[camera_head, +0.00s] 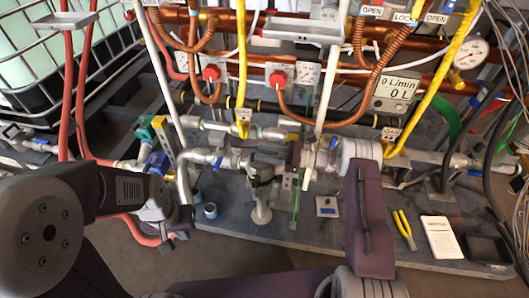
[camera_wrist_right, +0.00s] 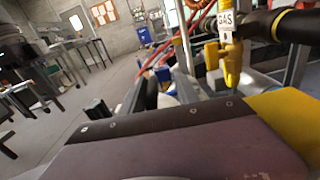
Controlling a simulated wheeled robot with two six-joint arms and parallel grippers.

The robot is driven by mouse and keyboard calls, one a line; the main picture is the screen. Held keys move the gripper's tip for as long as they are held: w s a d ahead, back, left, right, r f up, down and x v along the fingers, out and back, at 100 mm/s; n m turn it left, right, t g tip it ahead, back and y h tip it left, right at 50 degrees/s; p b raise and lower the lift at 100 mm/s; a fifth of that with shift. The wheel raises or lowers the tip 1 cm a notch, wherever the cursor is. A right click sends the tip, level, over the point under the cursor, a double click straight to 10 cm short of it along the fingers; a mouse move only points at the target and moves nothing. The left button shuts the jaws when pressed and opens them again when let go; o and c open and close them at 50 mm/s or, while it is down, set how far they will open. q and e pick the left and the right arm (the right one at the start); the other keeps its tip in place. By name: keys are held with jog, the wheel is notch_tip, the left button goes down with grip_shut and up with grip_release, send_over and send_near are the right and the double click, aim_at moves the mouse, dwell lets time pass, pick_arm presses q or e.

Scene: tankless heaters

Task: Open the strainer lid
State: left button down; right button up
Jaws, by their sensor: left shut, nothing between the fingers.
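A grey metal fitting (camera_head: 262,175), which looks like the strainer, sits in the lower pipe run near the middle of the head view. A short leg with a round foot hangs below it. I cannot make out clearly which part is its lid. My left gripper (camera_head: 178,228) is shut and empty, left of the fitting and apart from it. My right arm's wrist reaches in from the right. My right gripper (camera_head: 296,156) is close to the fitting's right side; contact is unclear and its fingers are hard to see. A mauve part of mine fills the lower right wrist view.
Copper pipes and red-handled valves (camera_head: 279,77) run above. A yellow hose (camera_head: 433,85) hangs at right. Yellow-handled pliers (camera_head: 404,226), a white card (camera_head: 441,237) and a black tray (camera_head: 486,248) lie on the grey board. A GAS-labelled yellow fitting (camera_wrist_right: 232,62) shows in the right wrist view.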

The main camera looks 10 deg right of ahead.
jog(key=shift+r, duration=0.1)
jog(key=p+v, duration=0.3)
jog(key=v, duration=0.6)
